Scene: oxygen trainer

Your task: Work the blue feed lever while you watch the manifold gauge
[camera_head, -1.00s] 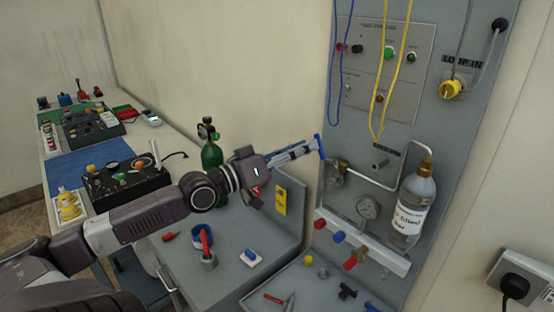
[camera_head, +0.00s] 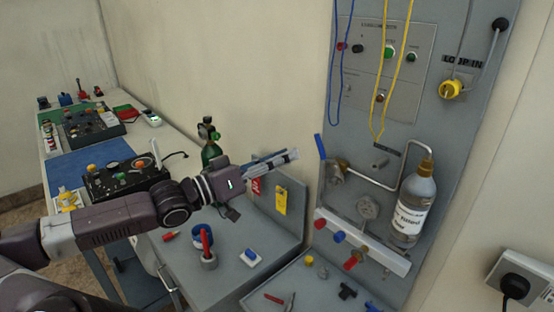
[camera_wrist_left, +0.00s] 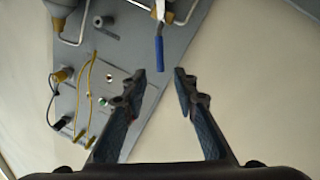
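The blue feed lever (camera_head: 320,147) sticks up, slightly tilted, from a brass-and-grey valve at the left edge of the grey panel. It also shows in the left wrist view (camera_wrist_left: 160,53), just beyond the fingertips. The manifold gauge (camera_head: 368,208), round and pale, sits lower right of the lever; its reading is too small to tell. My left gripper (camera_head: 293,154) is left of the lever, pointing at it, with a gap between. In the left wrist view its two fingers (camera_wrist_left: 160,76) are spread and empty. My right gripper is not in view.
A clear labelled bottle (camera_head: 412,210) hangs right of the gauge. Red and blue knobs line a white manifold bar (camera_head: 385,250) below. A green cylinder (camera_head: 210,150) stands behind my left arm. Blue and yellow cords (camera_head: 379,100) hang above. Loose parts lie on the grey bench (camera_head: 225,280).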

